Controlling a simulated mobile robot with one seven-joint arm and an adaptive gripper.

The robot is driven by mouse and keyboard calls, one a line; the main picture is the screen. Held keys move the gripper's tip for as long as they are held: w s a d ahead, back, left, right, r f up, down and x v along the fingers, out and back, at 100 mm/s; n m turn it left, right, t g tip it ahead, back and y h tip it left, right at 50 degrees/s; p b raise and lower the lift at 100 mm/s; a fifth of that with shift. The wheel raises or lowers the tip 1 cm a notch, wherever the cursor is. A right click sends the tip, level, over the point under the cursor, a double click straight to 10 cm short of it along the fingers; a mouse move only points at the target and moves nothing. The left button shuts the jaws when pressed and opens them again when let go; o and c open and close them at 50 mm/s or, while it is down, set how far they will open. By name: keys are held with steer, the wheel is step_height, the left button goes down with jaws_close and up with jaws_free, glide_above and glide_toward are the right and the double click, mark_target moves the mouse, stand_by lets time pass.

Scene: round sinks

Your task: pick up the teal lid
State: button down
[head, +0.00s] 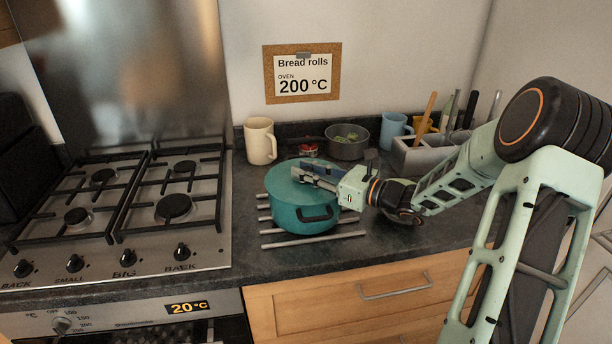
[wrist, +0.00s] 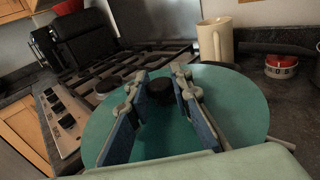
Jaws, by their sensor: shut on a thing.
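The teal lid (head: 283,181) sits on the teal pot (head: 288,217), which stands on a metal rack on the counter. In the wrist view the lid (wrist: 238,106) fills the lower middle as a broad disc. Its round dark knob (wrist: 160,91) shows between the blue-padded fingers. My gripper (head: 303,174) reaches in from the right, low over the lid, and is shut on the lid by its knob. The fingers hide part of the lid in the head view. The lid appears level on the pot, and I see no clear gap between them.
A gas hob (head: 128,205) lies to the left. Behind the pot are a cream mug (head: 260,141), a red timer (head: 309,150) and a grey pan (head: 347,149). A blue mug (head: 393,128) and a grey utensil holder (head: 412,158) stand back right. Bare counter lies front right.

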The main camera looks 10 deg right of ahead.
mark_target(306, 169)
steer(key=shift+r, duration=0.15)
steer(key=shift+r, duration=0.25)
step_height(306, 169, up, 2)
steer(key=shift+r, duration=0.25)
steer(key=s+a+r, duration=0.2)
steer(key=s+r, duration=0.3)
steer(key=s, duration=0.1)
steer(key=s+a+r+p, duration=0.1)
steer(key=s+a+r, duration=0.2)
steer(key=s, duration=0.3)
steer(key=shift+s+a+r, duration=0.3)
steer(key=shift+s+r, duration=0.1)
steer(key=shift+r, duration=0.45)
